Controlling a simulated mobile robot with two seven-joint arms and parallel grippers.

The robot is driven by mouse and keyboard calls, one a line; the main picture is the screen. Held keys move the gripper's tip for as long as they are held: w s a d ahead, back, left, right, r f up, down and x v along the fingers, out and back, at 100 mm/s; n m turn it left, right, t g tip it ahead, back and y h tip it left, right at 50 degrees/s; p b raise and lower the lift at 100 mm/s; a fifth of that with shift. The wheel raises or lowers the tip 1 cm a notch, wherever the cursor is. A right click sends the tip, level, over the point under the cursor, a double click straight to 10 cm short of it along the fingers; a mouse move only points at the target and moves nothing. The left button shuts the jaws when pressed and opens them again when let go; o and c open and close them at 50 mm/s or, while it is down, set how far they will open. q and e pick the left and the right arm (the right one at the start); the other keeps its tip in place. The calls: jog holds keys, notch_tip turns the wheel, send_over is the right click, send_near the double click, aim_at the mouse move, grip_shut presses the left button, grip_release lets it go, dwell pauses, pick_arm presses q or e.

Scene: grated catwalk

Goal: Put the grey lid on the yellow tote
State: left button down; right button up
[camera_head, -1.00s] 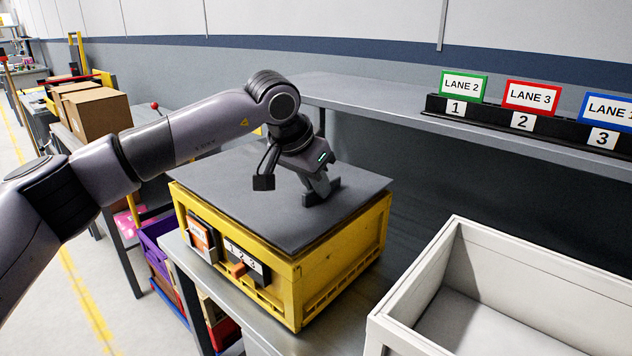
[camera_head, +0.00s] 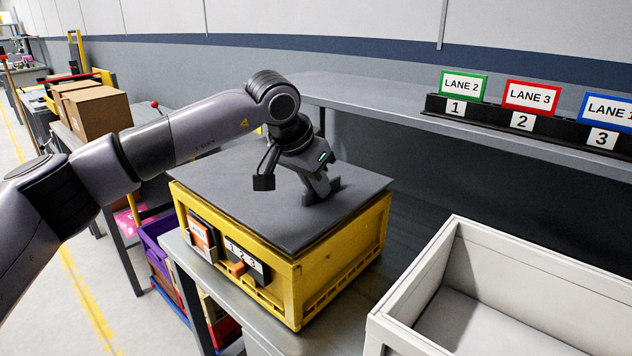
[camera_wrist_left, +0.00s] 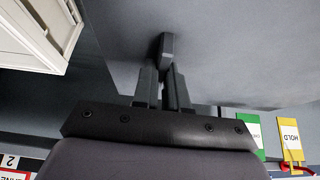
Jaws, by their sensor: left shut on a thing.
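The grey lid (camera_head: 255,195) is a flat dark panel lying over the top of the yellow tote (camera_head: 340,253), covering its opening. The left wrist view shows the two fingers (camera_wrist_left: 163,90) closed on the handle (camera_wrist_left: 167,48), with the lid's grey surface (camera_wrist_left: 235,45) beyond. My right gripper is not in view.
The tote stands on a metal bench (camera_head: 180,258). A white open bin (camera_head: 400,312) stands to its right. A grey shelf (camera_head: 390,112) behind holds lane signs (camera_head: 531,96). Cardboard boxes (camera_head: 100,115) stand at the back left. A purple crate (camera_head: 155,240) is low on the left.

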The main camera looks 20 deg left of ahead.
pick_arm(q)
jog(key=shift+r, duration=0.1)
dwell(0.6)
jog(key=shift+f, duration=0.45)
jog(key=shift+p, duration=0.4)
dwell(2.5)
jog(key=shift+f+b, duration=0.35)
jog(key=shift+f, duration=0.2)
dwell(0.7)
jog(key=c, duration=1.1)
grip_release()
jog(key=shift+o, duration=0.4)
jog(key=shift+f, duration=0.1)
jog(key=o, duration=0.3)
jog(key=shift+o, duration=0.2)
